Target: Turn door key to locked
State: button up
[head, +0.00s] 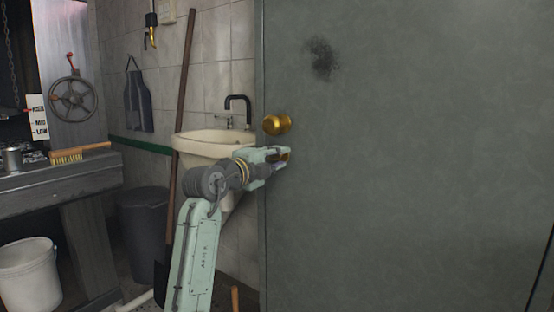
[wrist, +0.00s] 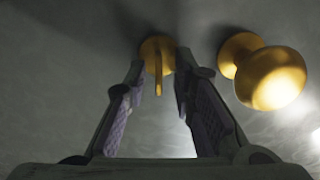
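The brass door key (wrist: 158,75) stands out from its round plate on the grey-green door (head: 400,180). In the wrist view its thin grip looks upright, seen edge-on. My gripper (wrist: 160,70) is open, with one finger on each side of the key and a visible gap to each. In the head view my gripper (head: 279,157) is at the door's left side, just below the round brass knob (head: 277,123), and mostly hides the key. The knob also shows in the wrist view (wrist: 272,78), right of the right finger.
A sink (head: 212,138) with a black tap is on the tiled wall left of the door. A long wooden-handled tool (head: 181,100) leans near it. A workbench (head: 50,180) with a brush (head: 80,153) is at the far left. The door face to the right is clear.

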jog(key=shift+s+a, duration=0.1)
jog(key=v, duration=1.1)
jog(key=shift+s+a, duration=0.2)
jog(key=shift+s, duration=0.1)
